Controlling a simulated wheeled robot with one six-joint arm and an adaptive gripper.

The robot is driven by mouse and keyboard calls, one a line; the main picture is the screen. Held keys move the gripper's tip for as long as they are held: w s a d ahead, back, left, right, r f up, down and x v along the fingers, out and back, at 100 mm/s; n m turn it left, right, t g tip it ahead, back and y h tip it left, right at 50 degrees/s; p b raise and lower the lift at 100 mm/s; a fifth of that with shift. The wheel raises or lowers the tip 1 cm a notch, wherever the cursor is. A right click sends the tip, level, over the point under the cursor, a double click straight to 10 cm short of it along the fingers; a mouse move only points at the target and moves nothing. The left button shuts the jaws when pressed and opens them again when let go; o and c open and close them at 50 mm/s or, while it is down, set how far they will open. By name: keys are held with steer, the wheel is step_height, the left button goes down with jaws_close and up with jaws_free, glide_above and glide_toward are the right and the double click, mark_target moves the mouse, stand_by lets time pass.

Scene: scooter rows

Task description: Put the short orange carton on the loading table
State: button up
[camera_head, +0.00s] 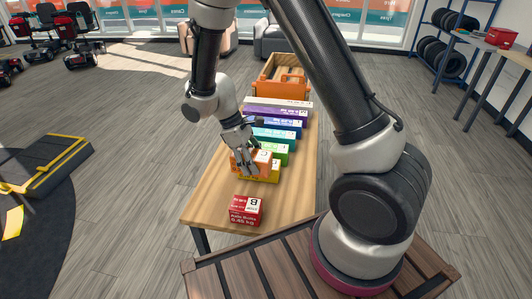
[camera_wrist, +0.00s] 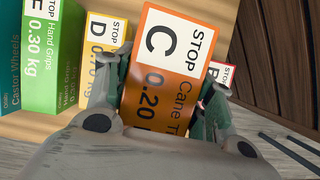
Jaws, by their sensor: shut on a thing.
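The short orange carton (camera_head: 263,157), marked C and 0.20 kg, is between my gripper's fingers (camera_head: 244,158). In the wrist view the orange carton (camera_wrist: 165,60) fills the middle, with my gripper's fingers (camera_wrist: 162,95) shut on its two sides. In the head view it overlaps the yellow carton (camera_head: 271,175) and seems to be above the table. I cannot tell exactly how high. No label shows which table is the loading table. The wooden table (camera_head: 212,200) under the row is in view, and a workbench (camera_head: 490,42) stands at the upper right.
A red carton (camera_head: 246,210) marked B stands nearer on the wooden table. Green (camera_head: 272,152), teal, blue and purple cartons stand behind the yellow one. A dark platform with yellow edges (camera_head: 50,165) lies left. Grey floor is open between.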

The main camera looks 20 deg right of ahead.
steer(key=shift+n, duration=0.5)
steer(key=f, duration=0.3)
steer(key=s+f, duration=0.1)
steer(key=f, duration=0.1)
steer(key=shift+a+f, duration=0.25)
steer(key=shift+f, duration=2.45)
steer(key=shift+f, duration=0.15)
steer(key=o, duration=1.1)
steer(key=shift+o, duration=0.2)
